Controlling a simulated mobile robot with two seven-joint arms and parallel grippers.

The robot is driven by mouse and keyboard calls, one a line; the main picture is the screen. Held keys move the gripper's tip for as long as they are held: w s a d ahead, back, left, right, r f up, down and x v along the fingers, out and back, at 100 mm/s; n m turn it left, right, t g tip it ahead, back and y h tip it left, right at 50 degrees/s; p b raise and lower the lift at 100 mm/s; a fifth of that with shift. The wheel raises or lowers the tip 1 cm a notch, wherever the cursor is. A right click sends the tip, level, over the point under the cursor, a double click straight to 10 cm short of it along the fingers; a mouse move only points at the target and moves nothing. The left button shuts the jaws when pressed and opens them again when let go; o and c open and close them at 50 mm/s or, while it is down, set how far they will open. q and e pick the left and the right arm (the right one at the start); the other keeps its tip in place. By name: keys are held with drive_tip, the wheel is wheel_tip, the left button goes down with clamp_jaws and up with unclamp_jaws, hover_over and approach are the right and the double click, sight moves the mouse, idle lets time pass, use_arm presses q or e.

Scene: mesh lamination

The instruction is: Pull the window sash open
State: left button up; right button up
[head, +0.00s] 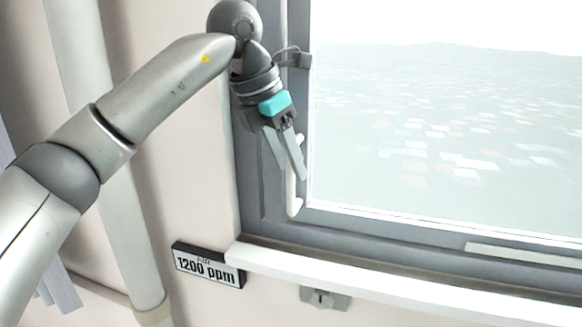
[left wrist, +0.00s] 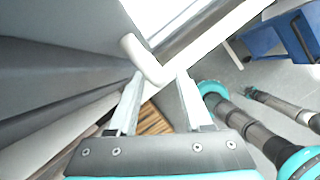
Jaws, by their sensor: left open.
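The window sash (head: 400,233) is a grey frame around a bright pane in the head view. A white bar handle (head: 293,195) stands upright on its left side. My left gripper (head: 291,173) is open and points down in front of the handle, hiding its upper part. In the left wrist view the handle (left wrist: 143,58) shows beyond and between the two open fingertips of my left gripper (left wrist: 160,75). The fingers are not closed on it; whether either touches it I cannot tell. My right gripper is not in view.
A white sill (head: 400,290) runs below the window. A black and white sign reading 1200 ppm (head: 208,266) is on the wall left of it. A pale vertical pipe (head: 125,220) stands further left. A blue cart (left wrist: 262,38) shows on the floor in the wrist view.

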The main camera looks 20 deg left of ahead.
use_arm(q)
drive_tip(key=shift+x, duration=0.9)
drive_tip(key=shift+c, duration=0.2)
drive_tip(key=shift+r, duration=0.1)
clamp_jaws()
idle(0.6)
